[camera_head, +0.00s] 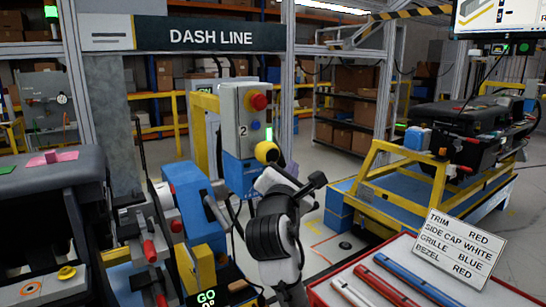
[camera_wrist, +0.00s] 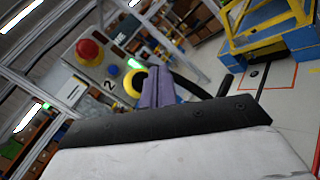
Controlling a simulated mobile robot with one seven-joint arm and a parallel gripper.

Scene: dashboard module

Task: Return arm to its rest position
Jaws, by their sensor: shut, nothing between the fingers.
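My arm (camera_head: 277,238), white with a black band, rises at the lower middle of the head view, folded in front of the control box. Behind the fingers in that view is a yellow ring-shaped part (camera_wrist: 133,82). The control box (camera_head: 240,115), marked 2, has a red button (camera_head: 258,101) and a blue button (camera_head: 255,125); the red button also shows in the wrist view (camera_wrist: 89,51).
A red-edged tray (camera_head: 325,291) with several bars and a label card (camera_head: 461,248) lies at lower right. A yellow-framed stand (camera_head: 440,180) holds a dark module (camera_head: 472,132) at right. Blue and yellow fixtures (camera_head: 190,200) are left of my arm. Floor shows between arm and stand.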

